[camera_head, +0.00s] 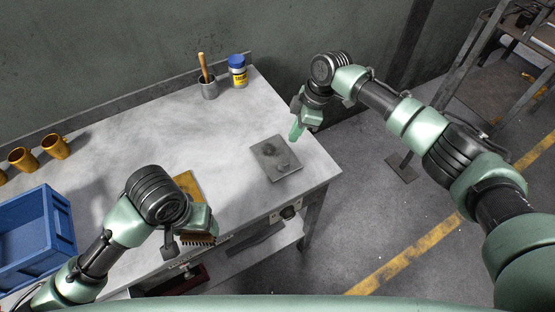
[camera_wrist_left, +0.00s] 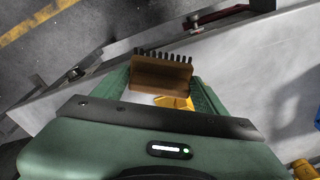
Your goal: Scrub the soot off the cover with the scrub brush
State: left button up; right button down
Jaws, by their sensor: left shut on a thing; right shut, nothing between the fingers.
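The cover (camera_head: 270,162) is a flat grey square plate lying on the right part of the workbench top. Dark soot patches (camera_head: 268,150) show on it. The scrub brush has a wooden body and dark bristles (camera_head: 198,240), and sits at the bench's front edge. My left gripper (camera_head: 198,228) is shut on the brush, left of the cover and apart from it. In the left wrist view the brush (camera_wrist_left: 160,75) lies between the green fingers, bristles facing away. My right gripper (camera_head: 296,130) is shut and empty, just above and right of the cover.
A blue crate (camera_head: 62,232) and several orange mugs (camera_head: 55,147) stand at the left. A grey cup with a wooden-handled tool (camera_head: 208,88) and a yellow-and-blue can (camera_head: 238,72) stand at the back. The middle of the bench (camera_head: 170,120) is clear.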

aim_at(290, 157)
pick_arm(q)
notch_tip(290, 157, down, 3)
jog(key=shift+f+b, duration=0.1)
jog(key=shift+b, duration=1.15)
pick_arm(e)
notch_tip(290, 157, down, 4)
jog(key=shift+r, duration=0.1)
pick_arm(q)
jog(key=shift+f+b, duration=0.95)
pick_arm(e)
jog(key=shift+f, duration=1.5)
pick_arm(q)
jog(key=shift+s+f, duration=0.15)
jog(key=shift+f, duration=0.15)
jog(key=c, duration=0.7)
pick_arm(e)
jog(key=shift+s+f, duration=0.1)
jog(key=shift+f, duration=0.2)
pick_arm(q)
jog(key=shift+s+f+b, duration=0.1)
jog(key=shift+f+b, duration=0.05)
jog(key=shift+b, duration=0.25)
pick_arm(e)
jog(key=shift+f, duration=0.15)
pick_arm(q)
jog(key=shift+f, duration=0.2)
pick_arm(e)
jog(key=shift+f, duration=0.25)
jog(key=shift+r, duration=0.1)
